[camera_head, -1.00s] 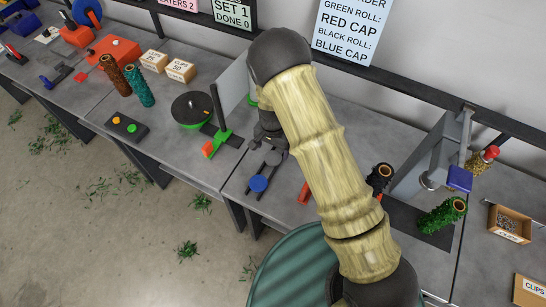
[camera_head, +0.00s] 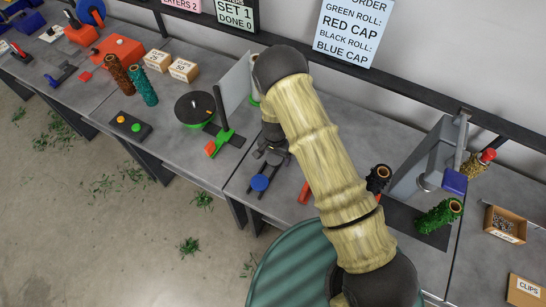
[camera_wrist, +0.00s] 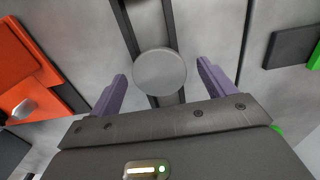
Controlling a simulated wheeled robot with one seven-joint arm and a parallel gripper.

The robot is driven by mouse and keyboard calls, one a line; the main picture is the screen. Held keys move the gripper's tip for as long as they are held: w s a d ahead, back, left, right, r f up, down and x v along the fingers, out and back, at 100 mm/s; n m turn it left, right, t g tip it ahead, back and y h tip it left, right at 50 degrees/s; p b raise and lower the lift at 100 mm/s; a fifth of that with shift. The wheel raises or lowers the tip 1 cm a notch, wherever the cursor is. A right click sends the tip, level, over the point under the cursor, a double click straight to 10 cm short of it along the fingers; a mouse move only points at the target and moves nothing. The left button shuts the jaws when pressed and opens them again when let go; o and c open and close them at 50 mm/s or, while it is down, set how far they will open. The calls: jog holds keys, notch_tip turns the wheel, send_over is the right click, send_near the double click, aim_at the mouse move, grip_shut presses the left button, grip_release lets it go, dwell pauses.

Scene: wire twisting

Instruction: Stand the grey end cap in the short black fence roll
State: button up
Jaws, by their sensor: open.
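The grey end cap (camera_wrist: 160,71) is a flat round disc lying on a dark two-rail rack (camera_wrist: 125,20) in the wrist view. My gripper (camera_wrist: 162,78) is open, with one purple finger on each side of the cap and none seen touching it. In the head view my gripper (camera_head: 273,145) is low over the rack and largely covers the cap. The short black fence roll (camera_head: 379,178) stands upright on the bench to the right of my arm, its round top with an orange-brown rim facing up.
A blue cap (camera_head: 260,183) lies on the near end of the rack. A green roll (camera_head: 440,215) lies beside the grey machine (camera_head: 425,165) at right. A turntable (camera_head: 195,108) stands to the left. An order sign (camera_head: 345,30) hangs behind.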

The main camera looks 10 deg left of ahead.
aim_at(275, 157)
jog(key=c, duration=1)
jog(key=shift+c, duration=0.2)
jog(key=shift+r, duration=0.5)
notch_tip(275, 157, up, 9)
jog(key=b, duration=0.2)
jog(key=shift+b, duration=0.4)
